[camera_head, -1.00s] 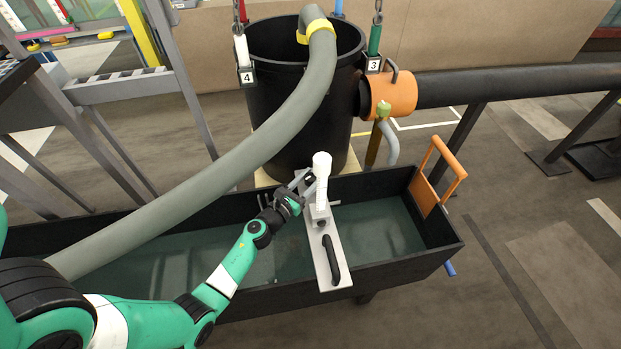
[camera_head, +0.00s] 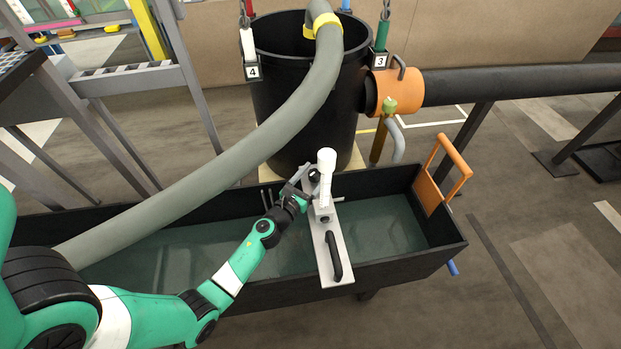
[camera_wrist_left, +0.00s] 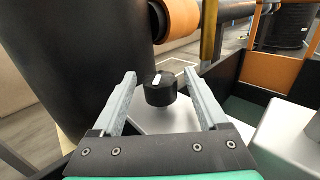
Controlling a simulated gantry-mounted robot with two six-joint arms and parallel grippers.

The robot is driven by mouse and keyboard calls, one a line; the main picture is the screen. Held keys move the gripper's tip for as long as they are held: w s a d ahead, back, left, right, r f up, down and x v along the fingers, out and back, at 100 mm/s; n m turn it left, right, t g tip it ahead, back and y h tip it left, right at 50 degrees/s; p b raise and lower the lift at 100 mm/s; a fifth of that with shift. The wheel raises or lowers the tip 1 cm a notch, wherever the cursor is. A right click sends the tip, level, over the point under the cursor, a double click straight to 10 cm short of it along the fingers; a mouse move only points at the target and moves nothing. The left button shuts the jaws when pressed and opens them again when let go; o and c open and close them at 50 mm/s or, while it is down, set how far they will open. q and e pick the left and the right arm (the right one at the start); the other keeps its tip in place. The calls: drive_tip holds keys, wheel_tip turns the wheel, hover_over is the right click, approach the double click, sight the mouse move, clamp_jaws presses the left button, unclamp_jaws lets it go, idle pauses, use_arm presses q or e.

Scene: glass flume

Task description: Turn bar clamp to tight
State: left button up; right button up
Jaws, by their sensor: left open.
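A pale plate (camera_head: 328,258) with a black handle (camera_head: 334,256) lies across the dark flume, with a white upright part (camera_head: 325,175) on it. A black round knob with a white mark (camera_wrist_left: 161,90) sits at the plate's far end. I take it for the bar clamp's knob; in the head view it is small and partly covered. My left gripper (camera_wrist_left: 160,76) is open, its fingers on either side of the knob with visible gaps. In the head view the left gripper (camera_head: 305,178) is at the plate's far end. My right gripper is not in view.
A large black barrel (camera_head: 300,110) stands behind the flume (camera_head: 410,255). A thick grey hose (camera_head: 240,145) runs from its top across the left. An orange collar (camera_head: 395,87) joins a black pipe (camera_head: 530,80) at right. An orange frame (camera_head: 442,170) stands at the flume's right end.

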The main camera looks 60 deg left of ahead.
use_arm(q)
drive_tip(key=v, duration=1.1)
drive_tip(key=shift+s, duration=0.25)
drive_tip(key=shift+d, duration=0.1)
